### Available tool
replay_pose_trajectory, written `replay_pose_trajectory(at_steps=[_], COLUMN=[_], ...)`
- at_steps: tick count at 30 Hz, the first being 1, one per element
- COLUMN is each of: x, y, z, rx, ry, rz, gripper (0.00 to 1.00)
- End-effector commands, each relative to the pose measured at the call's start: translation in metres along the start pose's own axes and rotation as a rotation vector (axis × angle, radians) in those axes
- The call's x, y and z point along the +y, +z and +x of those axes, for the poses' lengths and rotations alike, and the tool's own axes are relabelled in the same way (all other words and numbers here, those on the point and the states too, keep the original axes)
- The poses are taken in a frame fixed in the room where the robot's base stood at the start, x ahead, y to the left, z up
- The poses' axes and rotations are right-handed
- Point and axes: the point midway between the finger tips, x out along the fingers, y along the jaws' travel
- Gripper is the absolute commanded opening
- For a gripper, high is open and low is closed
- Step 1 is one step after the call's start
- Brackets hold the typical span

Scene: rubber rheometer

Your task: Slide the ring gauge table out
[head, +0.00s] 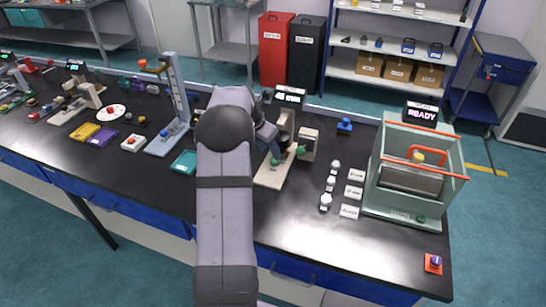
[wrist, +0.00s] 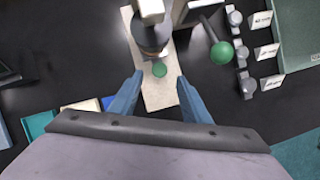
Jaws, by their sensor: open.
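The gauge stand has a long cream base (head: 268,178), which also shows in the wrist view (wrist: 156,96). A dark rounded part (wrist: 150,38) sits over the base, with a small green knob (wrist: 159,70) just below it. A lever with a green ball (wrist: 222,53) sticks out to the right. I cannot tell which part is the ring gauge table; my arm hides part of the stand in the head view. My gripper (wrist: 159,88) is open above the base, its blue fingers on either side of it and nothing between them. The green knob lies just beyond the fingertips.
Right of the stand are several small weights (head: 331,180) and white label cards (head: 351,192). Farther right stands a pale green open-fronted machine (head: 400,216) with an orange handle. A teal tray (head: 184,162) lies to the left. Black bench top is bare in front.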

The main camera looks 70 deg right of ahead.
Motion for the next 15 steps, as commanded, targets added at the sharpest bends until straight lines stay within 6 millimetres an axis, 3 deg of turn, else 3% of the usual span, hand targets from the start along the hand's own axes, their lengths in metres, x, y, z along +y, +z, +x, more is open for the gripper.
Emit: replay_pose_trajectory(at_steps=[9,15], x=[0.000,0.000], y=[0.000,0.000], z=[0.040,0.055], rx=[0.002,0.001], ry=[0.000,0.001], rz=[0.002,0.001], gripper=[0.43,0.43])
